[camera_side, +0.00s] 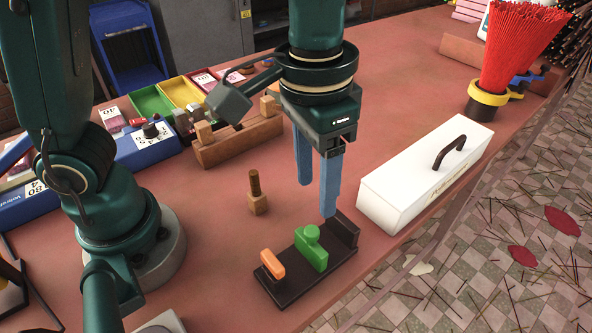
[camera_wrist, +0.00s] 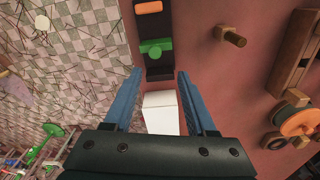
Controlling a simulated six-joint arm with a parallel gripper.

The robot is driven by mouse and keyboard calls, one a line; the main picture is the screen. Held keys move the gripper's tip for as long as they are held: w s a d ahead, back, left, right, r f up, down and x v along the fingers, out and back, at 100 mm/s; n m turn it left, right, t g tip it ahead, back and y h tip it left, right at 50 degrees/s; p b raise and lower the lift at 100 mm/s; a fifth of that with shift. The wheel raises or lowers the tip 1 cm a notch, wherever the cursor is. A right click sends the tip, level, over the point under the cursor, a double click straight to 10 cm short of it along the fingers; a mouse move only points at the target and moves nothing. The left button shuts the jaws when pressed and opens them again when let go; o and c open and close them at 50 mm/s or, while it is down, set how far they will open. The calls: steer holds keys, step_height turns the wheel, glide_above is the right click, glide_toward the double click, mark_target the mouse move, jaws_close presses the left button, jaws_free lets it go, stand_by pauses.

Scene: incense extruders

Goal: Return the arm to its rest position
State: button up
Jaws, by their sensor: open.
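My gripper (camera_side: 317,200) has two long blue fingers spread apart with nothing between them. In the side view it hangs pointing down above the table (camera_side: 205,230), behind a black holder (camera_side: 345,256). The holder carries an orange piece (camera_side: 272,264) at its left and a green knobbed piece (camera_side: 311,250) at its middle. In the wrist view my open fingers (camera_wrist: 160,78) frame the end of the holder (camera_wrist: 160,70) and a white box (camera_wrist: 161,113). The gap between fingertips and holder is hard to judge.
A wooden peg block (camera_side: 257,200) stands left of my gripper. A wooden rack (camera_side: 238,141) and coloured trays (camera_side: 180,91) lie behind it. The long white box (camera_side: 425,178) with a black handle lies right. Red incense sticks (camera_side: 518,45) stand at back right, near the table edge.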

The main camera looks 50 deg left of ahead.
steer(key=s+a+r+n+t, duration=0.1)
steer(key=a+r+n+t, duration=0.15)
steer(key=a+r, duration=0.4)
steer(key=s+a+f+t, duration=0.2)
steer(key=s+a+f, duration=0.2)
steer(key=a, duration=0.2)
steer(key=shift+s+f, duration=0.25)
steer(key=shift+s, duration=0.05)
